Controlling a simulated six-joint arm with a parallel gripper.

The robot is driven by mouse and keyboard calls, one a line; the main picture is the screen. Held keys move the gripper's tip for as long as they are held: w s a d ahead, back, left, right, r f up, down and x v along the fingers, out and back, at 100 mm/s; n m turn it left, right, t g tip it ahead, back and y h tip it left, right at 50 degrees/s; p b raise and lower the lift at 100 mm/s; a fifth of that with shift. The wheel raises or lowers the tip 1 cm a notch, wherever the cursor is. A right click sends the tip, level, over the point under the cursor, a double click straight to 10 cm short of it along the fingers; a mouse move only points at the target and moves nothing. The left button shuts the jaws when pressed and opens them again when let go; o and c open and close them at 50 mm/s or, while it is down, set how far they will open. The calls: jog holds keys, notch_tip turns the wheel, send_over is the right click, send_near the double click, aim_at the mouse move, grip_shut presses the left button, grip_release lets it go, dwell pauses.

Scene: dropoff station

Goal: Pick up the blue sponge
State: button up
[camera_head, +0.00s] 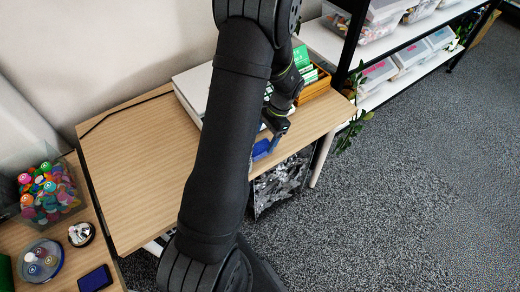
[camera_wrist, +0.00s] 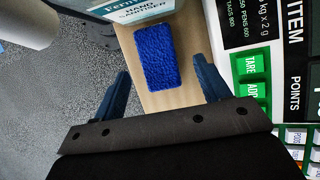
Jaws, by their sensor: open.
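The blue sponge (camera_wrist: 154,57) lies flat on the wooden table (camera_wrist: 188,99), seen in the wrist view between and beyond my two fingertips. In the head view a small part of the blue sponge (camera_head: 261,148) shows beside my gripper (camera_head: 272,122), near the table's right edge. In the wrist view my gripper (camera_wrist: 160,82) is open, with one blue finger on each side of the sponge's width and nothing held. My arm hides much of the table in the head view.
A hand sanitizer container (camera_wrist: 132,10) stands just beyond the sponge. A scale with green buttons (camera_wrist: 250,65) is close on the right in the wrist view. A wooden box with green items (camera_head: 316,84) stands at the table's back right.

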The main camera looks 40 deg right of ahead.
jog(key=x, duration=0.4)
jog(key=shift+s+a+f, duration=0.15)
jog(key=shift+a+f, duration=0.1)
jog(key=shift+c, duration=0.2)
jog(key=c, duration=1)
jog(key=shift+d+r, duration=0.1)
jog(key=shift+d, duration=0.05)
jog(key=shift+d+r, duration=0.35)
jog(key=shift+r, duration=0.15)
notch_tip(320, 180, up, 6)
jog(key=shift+f, duration=0.15)
jog(key=d, duration=1.9)
